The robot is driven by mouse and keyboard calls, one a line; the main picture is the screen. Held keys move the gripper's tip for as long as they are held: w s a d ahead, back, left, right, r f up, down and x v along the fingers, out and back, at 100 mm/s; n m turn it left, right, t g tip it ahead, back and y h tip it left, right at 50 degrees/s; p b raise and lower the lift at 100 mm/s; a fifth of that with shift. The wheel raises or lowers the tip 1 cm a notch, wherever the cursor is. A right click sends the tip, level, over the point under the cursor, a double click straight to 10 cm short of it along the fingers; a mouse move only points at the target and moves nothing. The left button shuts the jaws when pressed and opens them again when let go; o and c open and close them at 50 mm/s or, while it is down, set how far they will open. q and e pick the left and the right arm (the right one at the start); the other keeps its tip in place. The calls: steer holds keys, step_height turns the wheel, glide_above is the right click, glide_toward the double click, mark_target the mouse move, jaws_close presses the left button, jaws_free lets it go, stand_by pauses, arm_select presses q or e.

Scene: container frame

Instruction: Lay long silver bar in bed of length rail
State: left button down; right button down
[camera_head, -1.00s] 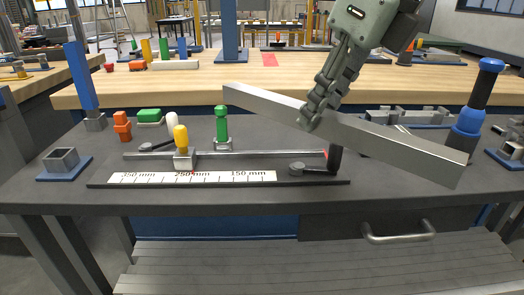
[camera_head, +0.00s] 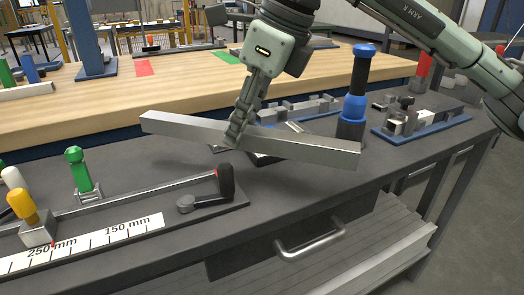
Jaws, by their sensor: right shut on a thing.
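The long silver bar (camera_head: 295,145) hangs above the dark table, tilted down toward its right end. My right gripper (camera_head: 238,136) is shut on it left of the bar's middle. The length rail (camera_head: 130,205) lies on the table at the lower left, with a white scale strip (camera_head: 105,235) marked in mm. A yellow-knobbed stop (camera_head: 36,224) sits on the rail, and a black-handled lever (camera_head: 222,185) stands at its right end. The bar is beyond and above the rail's right end, apart from it. My left gripper is not in view.
A blue-based fixture (camera_head: 425,120) is at the table's right, and grey blocks (camera_head: 300,108) stand behind the bar. A green-knobbed clamp (camera_head: 80,172) stands behind the rail. The front right tabletop is clear.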

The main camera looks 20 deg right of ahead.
steer(key=d, duration=0.1)
steer(key=d+f, duration=0.1)
steer(key=w+d+f, duration=0.1)
steer(key=d, duration=0.1)
steer(key=shift+f, duration=0.15)
steer(key=shift+d+f, duration=0.1)
steer(key=shift+f, duration=0.35)
step_height(320, 180, down, 3)
steer(key=shift+f+p, duration=0.1)
steer(key=shift+p, duration=0.2)
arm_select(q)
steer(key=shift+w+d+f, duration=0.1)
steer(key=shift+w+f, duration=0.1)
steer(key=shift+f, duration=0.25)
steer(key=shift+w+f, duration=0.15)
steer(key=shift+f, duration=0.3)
arm_select(e)
steer(key=shift+f, duration=0.1)
steer(key=shift+f, duration=0.15)
steer(key=c, duration=1.6)
jaws_free()
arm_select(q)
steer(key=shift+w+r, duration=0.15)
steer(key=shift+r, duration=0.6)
arm_select(e)
steer(key=shift+o, duration=0.3)
